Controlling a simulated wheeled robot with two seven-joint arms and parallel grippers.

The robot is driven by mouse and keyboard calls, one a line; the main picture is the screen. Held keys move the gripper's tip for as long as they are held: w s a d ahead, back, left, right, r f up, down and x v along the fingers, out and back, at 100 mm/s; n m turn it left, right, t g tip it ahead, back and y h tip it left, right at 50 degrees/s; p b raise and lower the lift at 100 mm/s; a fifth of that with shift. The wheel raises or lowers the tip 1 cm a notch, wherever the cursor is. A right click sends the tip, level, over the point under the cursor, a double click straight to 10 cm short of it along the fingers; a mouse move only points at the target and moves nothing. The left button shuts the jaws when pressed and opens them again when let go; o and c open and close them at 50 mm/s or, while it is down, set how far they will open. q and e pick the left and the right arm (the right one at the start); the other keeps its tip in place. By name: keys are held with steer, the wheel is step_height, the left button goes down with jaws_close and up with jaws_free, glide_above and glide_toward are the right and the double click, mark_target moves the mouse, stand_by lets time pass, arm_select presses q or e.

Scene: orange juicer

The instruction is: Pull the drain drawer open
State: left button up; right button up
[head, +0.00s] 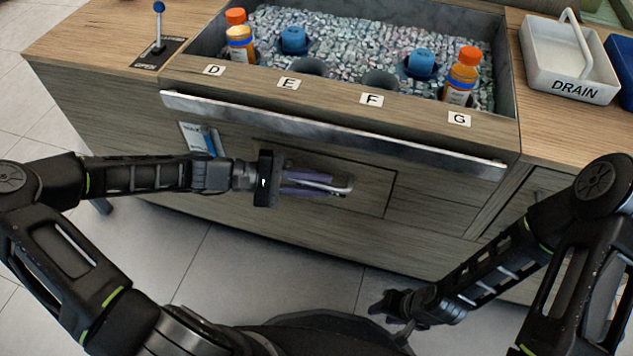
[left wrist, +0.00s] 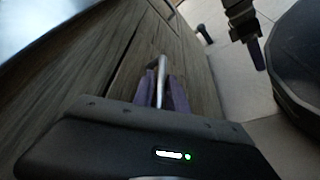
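The drain drawer (head: 372,187) is a wood-grain front low in the counter, below the long metal bar; its front looks flush with the cabinet. A bent silver handle (head: 343,186) stands out from it and also shows in the left wrist view (left wrist: 161,80). My left gripper (head: 325,184) has its purple fingers on both sides of the handle bar, close against it, and looks shut on it. Its fingers hide part of the handle. My right gripper (head: 388,303) hangs low over the floor, away from the drawer; its fingers are too dark to judge.
A long metal bar (head: 330,128) runs across the counter front above my left gripper. A bin (head: 395,35) with bottles and blue-capped items is set into the counter. A white caddy labelled DRAIN (head: 566,88) stands at the right. The floor in front is clear.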

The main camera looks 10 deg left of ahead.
arm_select(q)
jaws_close()
stand_by(1.0)
